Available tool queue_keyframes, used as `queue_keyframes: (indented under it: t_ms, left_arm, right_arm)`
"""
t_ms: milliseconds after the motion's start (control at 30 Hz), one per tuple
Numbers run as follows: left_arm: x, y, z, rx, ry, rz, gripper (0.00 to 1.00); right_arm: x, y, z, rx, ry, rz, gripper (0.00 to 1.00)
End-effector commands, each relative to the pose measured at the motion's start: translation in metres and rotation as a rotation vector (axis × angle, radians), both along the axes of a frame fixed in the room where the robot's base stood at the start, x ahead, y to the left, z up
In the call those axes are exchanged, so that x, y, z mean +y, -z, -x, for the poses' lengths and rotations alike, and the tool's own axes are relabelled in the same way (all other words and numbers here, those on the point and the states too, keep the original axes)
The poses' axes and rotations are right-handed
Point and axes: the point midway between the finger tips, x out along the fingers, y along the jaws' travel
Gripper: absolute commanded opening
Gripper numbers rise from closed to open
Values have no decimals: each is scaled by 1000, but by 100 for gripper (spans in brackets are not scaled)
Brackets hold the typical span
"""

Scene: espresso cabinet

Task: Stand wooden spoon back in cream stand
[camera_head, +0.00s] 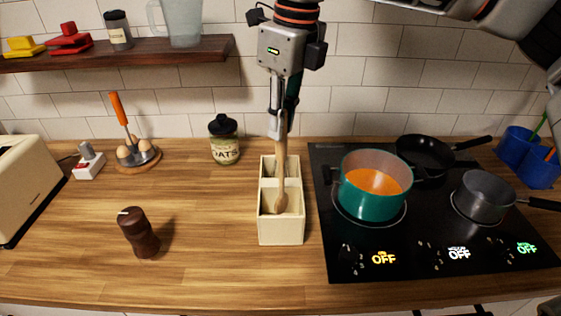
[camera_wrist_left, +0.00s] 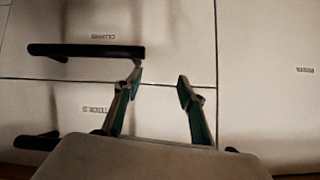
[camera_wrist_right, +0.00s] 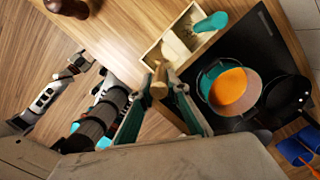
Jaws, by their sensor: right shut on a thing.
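The cream stand (camera_head: 281,233) is on the wooden counter, left of the cooktop. It has two compartments, one behind the other. My right gripper (camera_head: 278,122) is above it, shut on the upper handle of the wooden spoon (camera_head: 281,165). The spoon is nearly upright, bowl down, with its bowl in the mouth of the front compartment. I cannot tell whether it touches the bottom. In the right wrist view the handle end (camera_wrist_right: 158,89) is between the fingers, with the stand (camera_wrist_right: 152,58) beyond. My left gripper (camera_wrist_left: 159,85) is open and empty, facing labelled drawer fronts.
A teal pot (camera_head: 370,205) of orange food is close right of the stand on the black cooktop (camera_head: 345,262). An oats jar (camera_head: 224,142) stands behind left, and a brown mill (camera_head: 138,234) stands left. The counter between mill and stand is clear. A shelf (camera_head: 130,54) is above.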

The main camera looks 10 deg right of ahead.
Motion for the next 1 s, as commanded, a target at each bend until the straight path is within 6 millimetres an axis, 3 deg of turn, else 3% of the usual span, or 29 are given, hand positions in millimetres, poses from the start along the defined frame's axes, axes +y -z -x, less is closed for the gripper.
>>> queue_keyframes:
  t_ms: [500, 867, 900, 933, 1000]
  left_arm:
    - [5, 0, 4, 15, -11, -5, 40]
    - [5, 3, 1, 11, -18, -3, 40]
    - [5, 2, 0, 10, -17, -2, 40]
    - [5, 2, 0, 10, -16, -2, 40]
    - [4, 1, 0, 9, -14, -2, 40]
  right_arm:
    - [0, 54, 0, 1, 0, -1, 0]
    - [0, 58, 0, -1, 0, -1, 0]
    - [0, 58, 0, -1, 0, -1, 21]
    - [0, 58, 0, -1, 0, -1, 29]
    - [0, 58, 0, -1, 0, -1, 33]
